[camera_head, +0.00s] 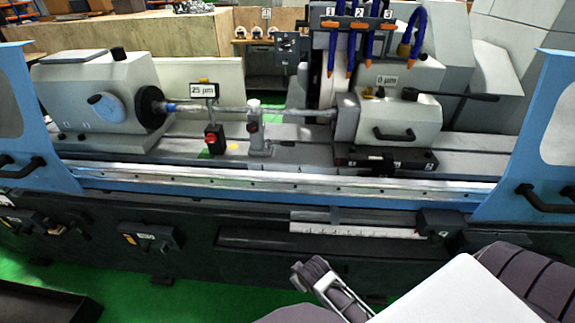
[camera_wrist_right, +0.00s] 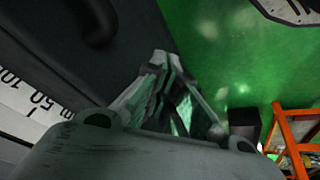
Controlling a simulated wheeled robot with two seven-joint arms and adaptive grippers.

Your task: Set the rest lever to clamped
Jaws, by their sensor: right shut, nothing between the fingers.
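A slim grey rest (camera_head: 256,130) stands on the machine bed under the long horizontal workpiece (camera_head: 280,113), with a small reddish spot on its side. Its lever is too small to make out, so I cannot tell its setting. A black lever (camera_head: 470,96) sticks out to the right from the tailstock (camera_head: 412,118). My right gripper (camera_head: 310,270) is low in front of the machine, well below and right of the rest, touching none of these. In the right wrist view its fingers (camera_wrist_right: 162,65) are together and empty. My left gripper is not in view.
A blue front rail (camera_head: 280,187) runs between the rest and my right gripper. A white scale (camera_head: 350,229) lies along the machine front, close above the gripper. Blue hoses (camera_head: 350,45) hang behind the workpiece.

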